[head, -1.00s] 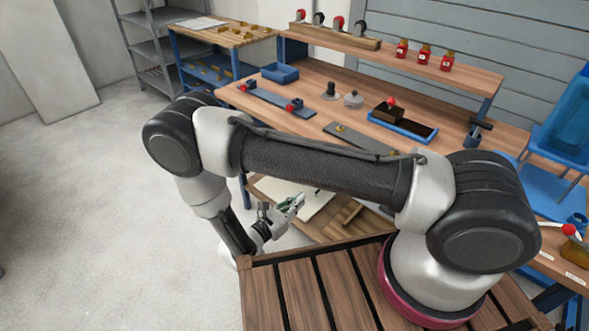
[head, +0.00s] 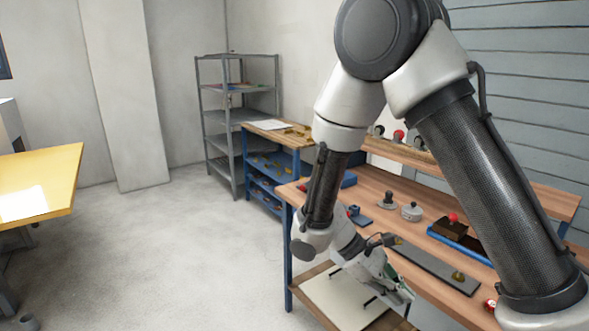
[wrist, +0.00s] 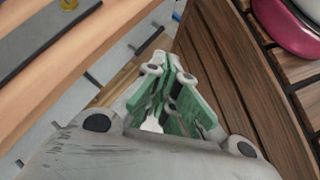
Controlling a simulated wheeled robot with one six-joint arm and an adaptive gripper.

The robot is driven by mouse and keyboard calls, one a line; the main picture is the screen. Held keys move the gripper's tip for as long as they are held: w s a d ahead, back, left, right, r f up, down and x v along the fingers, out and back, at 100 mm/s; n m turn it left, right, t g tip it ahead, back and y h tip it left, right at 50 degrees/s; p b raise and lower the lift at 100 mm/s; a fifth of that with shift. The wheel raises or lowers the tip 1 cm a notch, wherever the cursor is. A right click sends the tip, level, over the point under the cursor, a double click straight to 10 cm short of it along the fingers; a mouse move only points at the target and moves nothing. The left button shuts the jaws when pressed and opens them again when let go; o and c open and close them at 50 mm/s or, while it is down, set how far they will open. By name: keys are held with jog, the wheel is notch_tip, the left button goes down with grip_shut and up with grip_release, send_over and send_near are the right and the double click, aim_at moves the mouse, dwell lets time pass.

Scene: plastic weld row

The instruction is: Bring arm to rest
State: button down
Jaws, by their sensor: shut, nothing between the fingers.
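My gripper (head: 398,292) hangs beside the front edge of the wooden workbench (head: 372,176), above the bench's lower shelf, in the head view. My arm is folded, with its elbow raised high at the top of the picture. In the wrist view my gripper (wrist: 172,70) has its green-lined fingers shut, with nothing between them. The fingers point down past the bench edge at left and my own slatted wooden deck at right.
On the bench are a blue tray (head: 452,246) with a red-knobbed block (head: 451,225), a grey plate (head: 432,270) and a grey round-topped piece (head: 411,211). A yellow table (head: 40,180) stands left. A grey shelf rack (head: 238,120) stands behind. Open floor lies between.

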jog(key=s+d+r+m+t+y, duration=0.2)
jog(key=d+r+m+y, duration=0.1)
jog(key=r, duration=0.5)
jog(key=s+d+r+m+t+y, duration=0.3)
jog(key=d+r+m, duration=0.2)
jog(key=r, duration=0.3)
jog(key=s+d+r+m+t+y, duration=0.3)
jog(key=d+r, duration=0.2)
jog(key=r, duration=0.3)
jog(key=shift+d+m, duration=0.2)
jog(key=shift+m, duration=0.2)
jog(key=shift+r, duration=0.1)
